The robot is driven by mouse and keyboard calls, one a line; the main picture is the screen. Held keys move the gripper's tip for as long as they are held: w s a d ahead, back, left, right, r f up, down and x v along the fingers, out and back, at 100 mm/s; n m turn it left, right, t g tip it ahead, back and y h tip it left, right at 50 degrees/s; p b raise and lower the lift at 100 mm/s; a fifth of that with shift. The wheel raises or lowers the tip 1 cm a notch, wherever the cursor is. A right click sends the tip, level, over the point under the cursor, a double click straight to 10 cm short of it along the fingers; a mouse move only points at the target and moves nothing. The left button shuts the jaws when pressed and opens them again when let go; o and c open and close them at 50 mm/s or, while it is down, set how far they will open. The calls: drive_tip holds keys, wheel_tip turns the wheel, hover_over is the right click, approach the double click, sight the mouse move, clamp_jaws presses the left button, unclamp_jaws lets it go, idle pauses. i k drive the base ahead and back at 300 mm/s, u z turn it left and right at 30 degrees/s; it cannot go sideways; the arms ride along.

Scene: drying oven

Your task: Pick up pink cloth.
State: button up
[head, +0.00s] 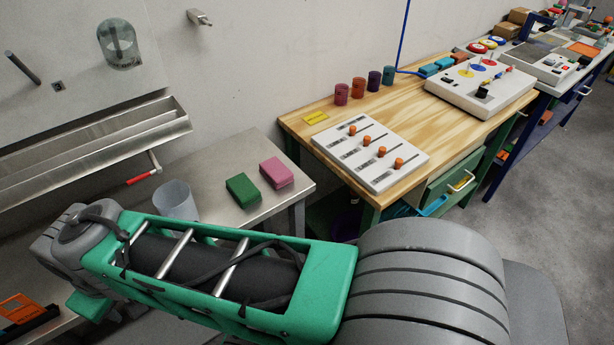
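The pink cloth (276,172) shows as a folded, block-like pink piece lying flat on a small metal table (298,187). A green block-like piece (242,190) of similar size lies just to its left, with a narrow gap between them. My arm, green and grey, stretches across the lower part of the head view in front of the table. My gripper is not visible in this view, so I cannot see whether it is open or shut.
A translucent cup (176,201) stands left of the green piece. A red-handled lever (143,177) juts out below the metal trough (95,150). A wooden workbench (300,127) with a slider panel (370,150) stands to the right. Floor is clear at the far right.

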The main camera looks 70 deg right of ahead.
sight(274, 170)
drive_tip(key=z, duration=0.55)
drive_tip(key=k, duration=0.4)
drive_tip(key=z, duration=1.1)
